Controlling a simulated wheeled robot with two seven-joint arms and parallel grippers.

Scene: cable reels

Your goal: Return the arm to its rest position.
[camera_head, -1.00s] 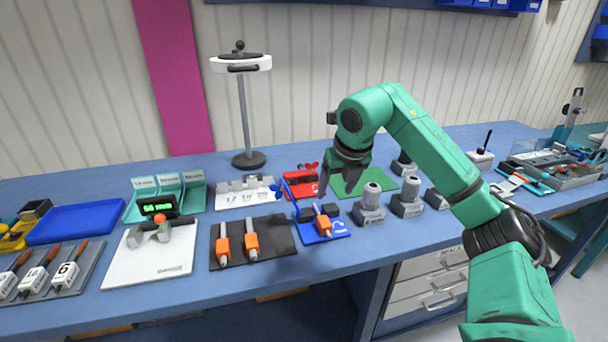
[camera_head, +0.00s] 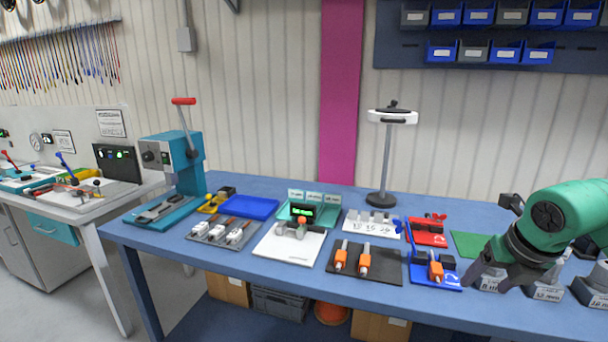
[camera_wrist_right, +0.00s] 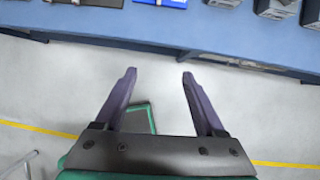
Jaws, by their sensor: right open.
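My right arm is green and comes in from the right edge of the head view. Its dark gripper (camera_head: 497,277) shows in front of the grey blocks at the right part of the blue bench. In the right wrist view the two fingers of the right gripper (camera_wrist_right: 159,76) are spread apart with nothing between them. Below them is grey floor, with the bench edge (camera_wrist_right: 180,38) ahead at the top of the picture. My left gripper is in neither view.
The blue bench (camera_head: 230,258) holds a black mat (camera_head: 385,278) with orange-handled tools, a blue fixture (camera_head: 420,272), a white board (camera_head: 285,252), a blue tray (camera_head: 250,207) and a lamp stand (camera_head: 386,160). Open floor lies before the bench, with a yellow line (camera_wrist_right: 40,130).

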